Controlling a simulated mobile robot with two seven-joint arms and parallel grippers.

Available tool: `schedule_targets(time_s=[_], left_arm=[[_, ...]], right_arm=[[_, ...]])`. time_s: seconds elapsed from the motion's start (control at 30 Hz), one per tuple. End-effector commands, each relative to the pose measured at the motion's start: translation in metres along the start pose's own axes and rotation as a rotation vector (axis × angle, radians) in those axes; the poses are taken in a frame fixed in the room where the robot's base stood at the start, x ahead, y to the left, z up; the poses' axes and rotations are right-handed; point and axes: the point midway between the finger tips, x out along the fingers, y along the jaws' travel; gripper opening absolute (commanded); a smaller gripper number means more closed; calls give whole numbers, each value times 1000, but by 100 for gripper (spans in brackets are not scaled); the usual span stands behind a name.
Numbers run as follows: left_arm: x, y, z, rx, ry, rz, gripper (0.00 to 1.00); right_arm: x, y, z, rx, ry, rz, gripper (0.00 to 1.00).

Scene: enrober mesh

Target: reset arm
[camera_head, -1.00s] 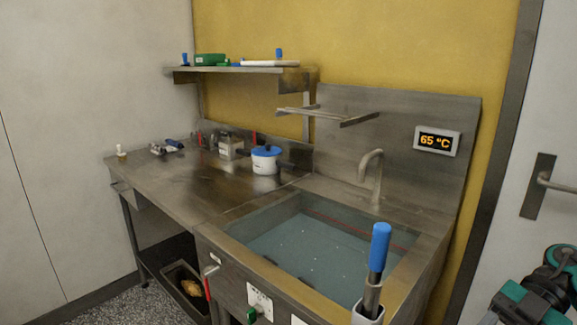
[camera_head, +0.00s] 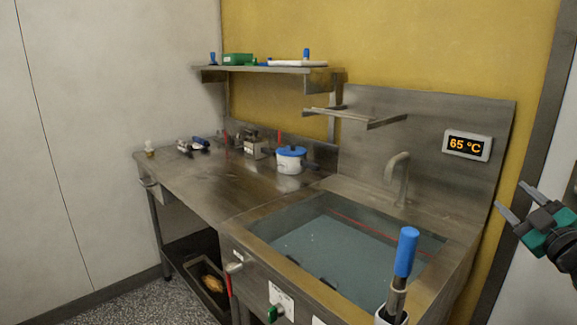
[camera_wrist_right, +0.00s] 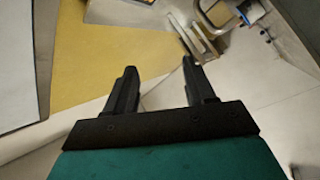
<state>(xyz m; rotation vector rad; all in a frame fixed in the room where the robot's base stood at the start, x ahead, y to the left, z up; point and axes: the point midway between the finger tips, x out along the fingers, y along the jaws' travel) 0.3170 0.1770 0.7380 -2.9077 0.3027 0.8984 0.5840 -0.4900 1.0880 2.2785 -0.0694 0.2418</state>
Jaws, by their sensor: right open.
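My right gripper (camera_head: 514,200) is at the right edge of the head view, raised in front of the wall and door frame beside the sink. Its two grey fingers are apart, with nothing between them. In the right wrist view its dark fingers (camera_wrist_right: 158,82) are also spread and empty. My left gripper is not in view.
The steel counter (camera_head: 215,187) holds a white pot with a blue lid (camera_head: 290,160) and small items. A water-filled sink (camera_head: 340,252) has a faucet (camera_head: 398,178) and a blue-handled tool (camera_head: 405,254) at its front. A shelf (camera_head: 275,69) hangs above. A display (camera_head: 467,145) reads 65 °C.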

Motion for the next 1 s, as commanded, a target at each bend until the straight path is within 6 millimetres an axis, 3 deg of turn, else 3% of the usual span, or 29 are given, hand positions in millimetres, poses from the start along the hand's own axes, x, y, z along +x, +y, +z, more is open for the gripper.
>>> schedule_targets(time_s=[0.23, 0.3, 0.47, 0.57, 0.7, 0.8, 0.9, 1.0], left_arm=[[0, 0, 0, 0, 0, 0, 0], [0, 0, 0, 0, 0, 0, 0], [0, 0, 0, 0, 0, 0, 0], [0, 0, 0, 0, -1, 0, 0], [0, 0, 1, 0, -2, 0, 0], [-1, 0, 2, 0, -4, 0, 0], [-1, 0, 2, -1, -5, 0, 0], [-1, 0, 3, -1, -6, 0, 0]], right_arm=[[-18, 7, 81, -43, -439, 29, 54], [-31, -45, 85, 0, -442, -38, 54], [-68, -142, 85, 102, -458, -164, 54], [-102, -207, 78, 185, -477, -248, 54], [-163, -294, 56, 325, -514, -357, 54], [-211, -346, 32, 438, -549, -422, 54], [-255, -386, 4, 551, -588, -469, 54], [-291, -412, -23, 648, -625, -495, 54]])
